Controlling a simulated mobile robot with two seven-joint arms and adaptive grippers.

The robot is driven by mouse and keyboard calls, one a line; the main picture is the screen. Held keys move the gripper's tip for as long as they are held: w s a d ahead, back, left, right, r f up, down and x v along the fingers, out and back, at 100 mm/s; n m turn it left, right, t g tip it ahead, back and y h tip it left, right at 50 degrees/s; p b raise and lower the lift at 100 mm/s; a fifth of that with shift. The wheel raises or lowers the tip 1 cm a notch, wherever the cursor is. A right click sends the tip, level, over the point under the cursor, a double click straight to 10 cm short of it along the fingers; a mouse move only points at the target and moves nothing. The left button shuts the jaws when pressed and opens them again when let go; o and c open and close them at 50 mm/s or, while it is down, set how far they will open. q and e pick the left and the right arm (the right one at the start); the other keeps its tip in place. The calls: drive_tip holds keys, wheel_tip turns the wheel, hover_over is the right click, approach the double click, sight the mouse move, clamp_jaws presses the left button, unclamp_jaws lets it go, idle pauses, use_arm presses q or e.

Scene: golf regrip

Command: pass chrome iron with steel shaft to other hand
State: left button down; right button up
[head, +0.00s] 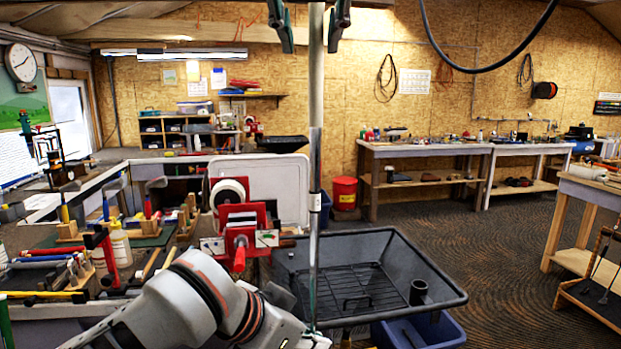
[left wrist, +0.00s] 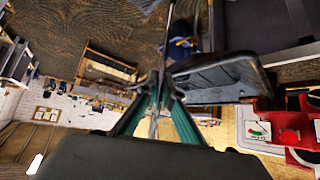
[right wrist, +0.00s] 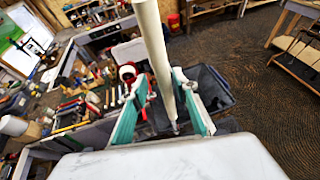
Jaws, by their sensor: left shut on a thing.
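The iron's long pale shaft (head: 316,100) stands upright in the middle of the head view, with a thicker upper part. The right wrist view shows the thick pale part (right wrist: 152,40) running between the open green fingers (right wrist: 164,105). I cannot make out the club head.
A black tub (head: 440,290) with a wire rack stands just behind the shaft, above a blue bin (head: 425,332). A red clamp fixture (head: 238,225) and a cluttered bench (head: 60,265) are on the left. Workbenches line the back wall.

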clamp_jaws()
use_arm(q)
drive_tip(key=c, duration=2.1)
unclamp_jaws()
drive_tip(key=shift+c, duration=0.2)
